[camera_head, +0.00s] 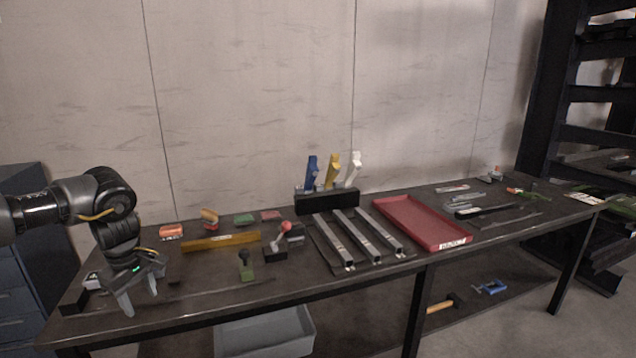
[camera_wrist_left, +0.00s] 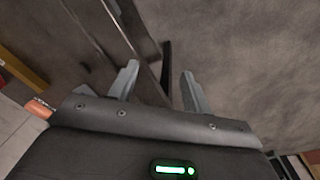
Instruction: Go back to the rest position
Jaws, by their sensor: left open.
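My left gripper (camera_head: 142,303) hangs from the arm that comes in from the left, over the left end of the dark workbench (camera_head: 215,300). Its two fingers point down and stand apart with nothing between them. In the left wrist view the open fingers (camera_wrist_left: 160,88) show apart, with the bench's front edge behind them and grey floor beyond. Whether the fingertips touch the bench cannot be told. My right gripper is in neither view.
A yellow bar (camera_head: 221,242), a red-knobbed device (camera_head: 277,248), metal rails (camera_head: 360,240) and a red tray (camera_head: 425,224) lie on the bench. A black holder (camera_head: 327,201) with blue, yellow and white pieces stands at the back. A grey bin (camera_head: 265,335) is below.

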